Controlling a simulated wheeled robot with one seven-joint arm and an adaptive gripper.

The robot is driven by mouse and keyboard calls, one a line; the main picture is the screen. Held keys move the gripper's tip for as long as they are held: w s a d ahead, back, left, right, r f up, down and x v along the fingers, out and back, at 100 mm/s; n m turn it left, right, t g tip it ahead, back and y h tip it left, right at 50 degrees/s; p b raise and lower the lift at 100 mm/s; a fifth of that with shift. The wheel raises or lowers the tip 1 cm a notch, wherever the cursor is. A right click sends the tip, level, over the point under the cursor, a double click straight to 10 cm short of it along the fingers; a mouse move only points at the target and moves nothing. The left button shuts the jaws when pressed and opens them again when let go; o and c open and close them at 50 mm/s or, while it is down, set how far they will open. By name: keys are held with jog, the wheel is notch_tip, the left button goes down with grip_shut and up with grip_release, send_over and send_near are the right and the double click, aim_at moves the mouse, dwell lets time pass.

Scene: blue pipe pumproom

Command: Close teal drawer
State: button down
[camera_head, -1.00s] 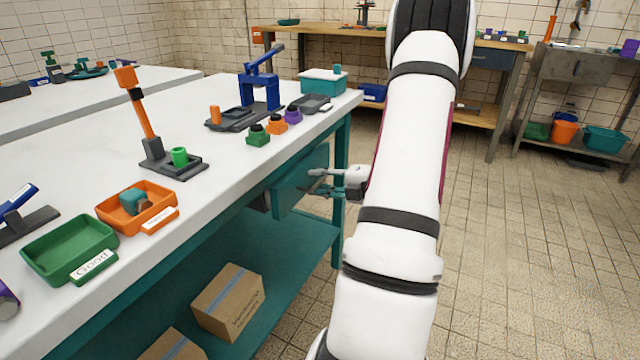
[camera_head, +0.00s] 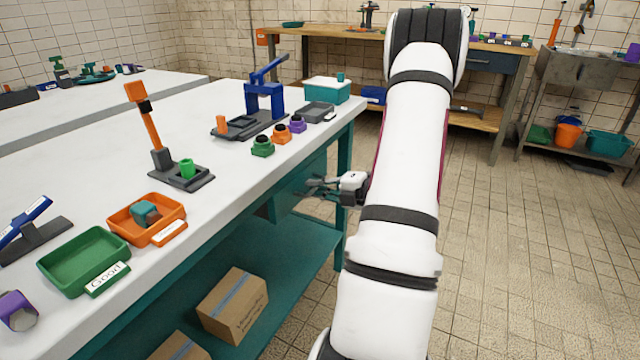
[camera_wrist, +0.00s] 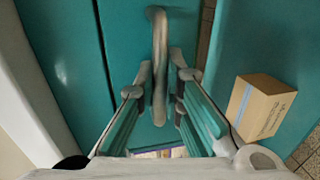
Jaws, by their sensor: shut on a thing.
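The teal drawer (camera_head: 299,190) sits under the white tabletop of the workbench, at the bench's right side in the head view. In the wrist view its teal front (camera_wrist: 128,35) fills the upper middle, with a dark seam to the left. A curved metal handle (camera_wrist: 158,50) stands out from that front. My gripper (camera_wrist: 161,80) has one finger on each side of the handle and is shut on it. In the head view my gripper (camera_head: 318,185) is at the drawer front. My arm hides nothing of the handle in the wrist view, but the handle is too small to make out in the head view.
A cardboard box (camera_head: 233,305) stands on the teal lower shelf (camera_head: 290,275). The tabletop (camera_head: 90,165) carries green and orange trays, a blue press and small pots. The tiled floor (camera_head: 500,250) to the right is clear.

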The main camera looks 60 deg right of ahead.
jog(key=shift+w, duration=0.2)
jog(key=c, duration=1.7)
grip_release()
jog(key=v, duration=1.2)
